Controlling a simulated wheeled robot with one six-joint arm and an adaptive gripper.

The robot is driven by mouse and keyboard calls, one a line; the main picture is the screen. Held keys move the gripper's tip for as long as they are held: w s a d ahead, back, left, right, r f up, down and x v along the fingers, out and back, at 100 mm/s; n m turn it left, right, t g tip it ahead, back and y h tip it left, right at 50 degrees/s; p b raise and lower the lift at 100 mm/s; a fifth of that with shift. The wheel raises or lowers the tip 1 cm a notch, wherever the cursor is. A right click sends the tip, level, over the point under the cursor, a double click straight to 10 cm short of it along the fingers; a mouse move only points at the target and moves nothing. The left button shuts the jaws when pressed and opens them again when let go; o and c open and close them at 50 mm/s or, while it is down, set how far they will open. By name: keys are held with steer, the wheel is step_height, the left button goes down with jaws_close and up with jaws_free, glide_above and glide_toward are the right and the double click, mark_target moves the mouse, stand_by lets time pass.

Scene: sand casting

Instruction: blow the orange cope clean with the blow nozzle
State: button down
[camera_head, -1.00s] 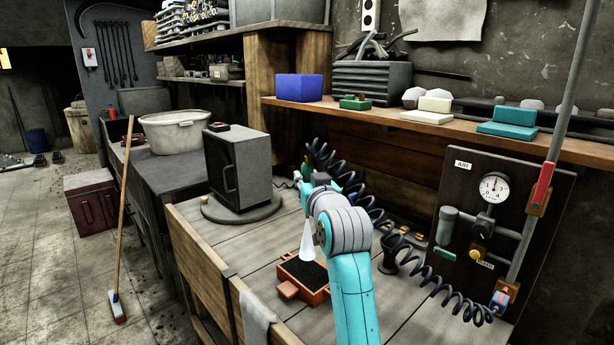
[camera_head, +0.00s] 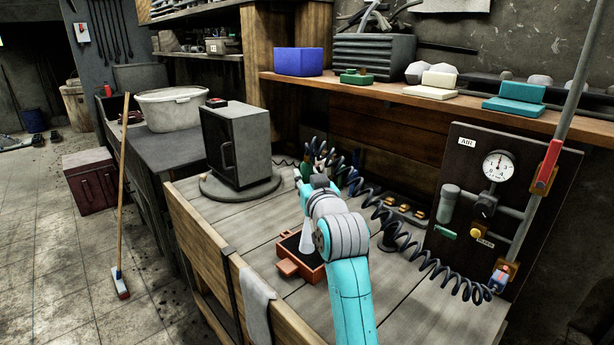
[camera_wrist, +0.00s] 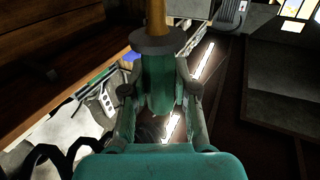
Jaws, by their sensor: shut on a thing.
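The orange cope (camera_head: 312,273) is a small open frame with dark fill, standing on the wooden bench. The arm hides its right side. My gripper (camera_wrist: 157,92) is shut on the green handle of the blow nozzle (camera_wrist: 157,78), whose brass-coloured end points up in the wrist view. In the head view the arm's wrist hides most of my gripper and the nozzle. I cannot tell whether any loose sand lies there.
A coiled black hose (camera_head: 425,258) runs to the air panel (camera_head: 468,190) on the right. A grey box-like unit (camera_head: 238,145) stands on a round base at the back left. A cloth (camera_head: 257,298) hangs over the bench front. Bench boards left of the cope are clear.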

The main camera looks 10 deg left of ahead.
steer(key=shift+s+d, duration=0.65)
steer(key=shift+d, duration=0.15)
steer(key=shift+r, duration=0.1)
step_height(320, 180, up, 8)
steer(key=shift+r, duration=0.15)
stand_by(0.5)
